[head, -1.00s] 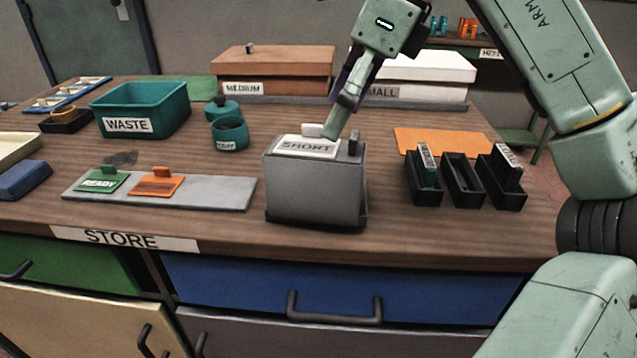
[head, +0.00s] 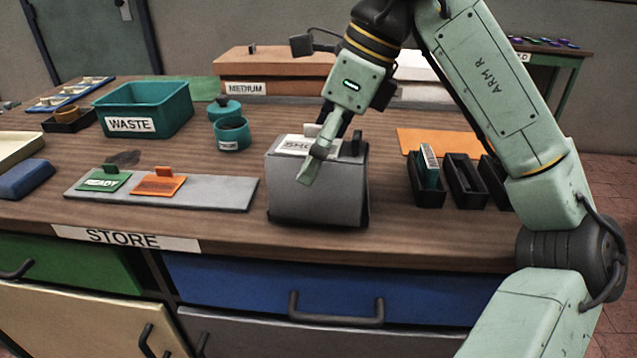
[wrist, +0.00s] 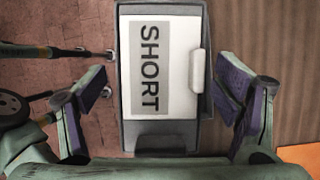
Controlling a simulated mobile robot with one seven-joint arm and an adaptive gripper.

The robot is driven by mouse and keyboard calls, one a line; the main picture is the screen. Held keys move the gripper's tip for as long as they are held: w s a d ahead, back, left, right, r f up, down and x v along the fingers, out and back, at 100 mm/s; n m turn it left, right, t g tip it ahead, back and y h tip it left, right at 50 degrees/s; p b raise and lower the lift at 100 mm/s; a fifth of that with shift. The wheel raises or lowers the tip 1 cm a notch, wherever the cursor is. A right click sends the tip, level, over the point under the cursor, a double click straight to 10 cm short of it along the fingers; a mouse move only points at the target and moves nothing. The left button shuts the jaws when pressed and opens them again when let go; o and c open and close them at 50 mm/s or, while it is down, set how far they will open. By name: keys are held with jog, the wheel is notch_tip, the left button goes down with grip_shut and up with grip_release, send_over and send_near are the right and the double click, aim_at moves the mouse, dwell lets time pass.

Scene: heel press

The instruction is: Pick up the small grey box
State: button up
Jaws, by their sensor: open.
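The small grey box (head: 318,190) stands at the front middle of the wooden table. Its top carries a white label reading SHORT, with a pale raised piece and a dark tab. My gripper (head: 322,148) is over the top of this box, and one finger shows in front of its upper front face. In the wrist view the box lid (wrist: 158,127) lies between my two open fingers (wrist: 165,85), with a gap on each side. The far finger is mostly hidden in the head view.
A grey plate (head: 215,192) with a green READY tag and an orange tag lies left of the box. Black holders (head: 465,182) stand to the right. A teal WASTE bin (head: 150,108), teal pots (head: 231,134) and a brown MEDIUM box (head: 275,68) are behind. The table's front edge is close.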

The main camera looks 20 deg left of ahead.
jog(key=shift+f, duration=0.25)
jog(key=shift+c, duration=0.3)
jog(key=c, duration=1.2)
jog(key=shift+r, duration=0.1)
jog(key=shift+r, duration=1.75)
jog(key=shift+s+r, duration=0.2)
jog(key=s+r, duration=0.2)
jog(key=s, duration=0.5)
jog(key=s+r, duration=0.2)
jog(key=s, duration=0.6)
jog(key=shift+s+r, duration=0.25)
jog(key=shift+s, duration=0.05)
